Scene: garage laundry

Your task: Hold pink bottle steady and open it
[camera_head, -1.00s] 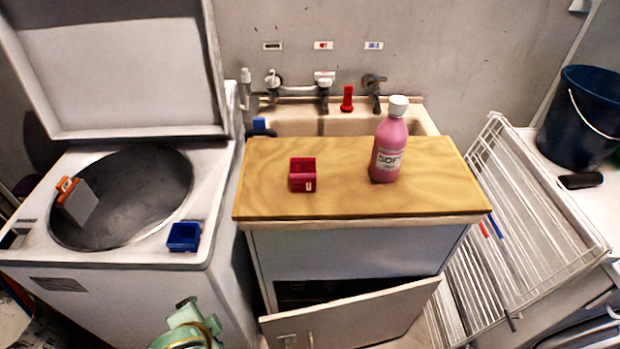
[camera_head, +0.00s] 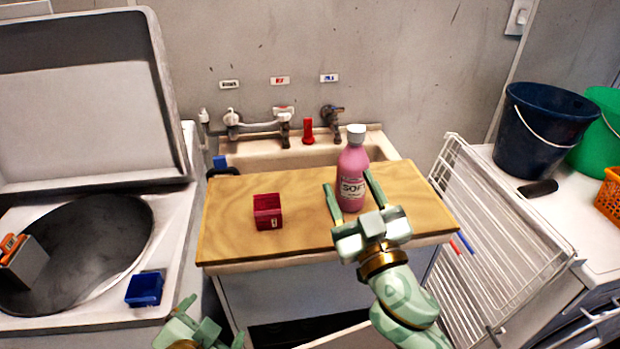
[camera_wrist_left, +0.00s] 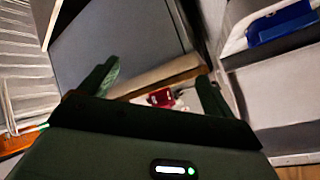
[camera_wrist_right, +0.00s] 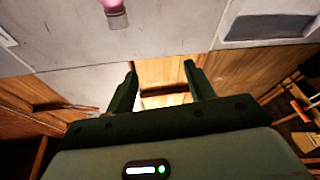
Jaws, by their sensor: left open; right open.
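The pink bottle (camera_head: 353,161) with a white cap (camera_head: 356,133) stands upright on the wooden board (camera_head: 230,217) over the sink, right of its middle. In the head view my right gripper (camera_head: 349,182) is open, its fingers overlapping the bottle's lower sides. The right wrist view shows nothing between these fingers (camera_wrist_right: 160,68); the bottle (camera_wrist_right: 115,8) shows only partly at the top edge, apart from them. My left gripper (camera_head: 214,318) is open at the bottom left, below and in front of the board. Its fingers (camera_wrist_left: 158,78) also show in the left wrist view, empty.
A small red box (camera_head: 267,212) sits on the board left of the bottle. The open washer (camera_head: 176,215) is at left with a blue box (camera_head: 144,289) on its rim. A white wire rack (camera_head: 500,240) leans at right. Buckets (camera_head: 540,130) stand behind it.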

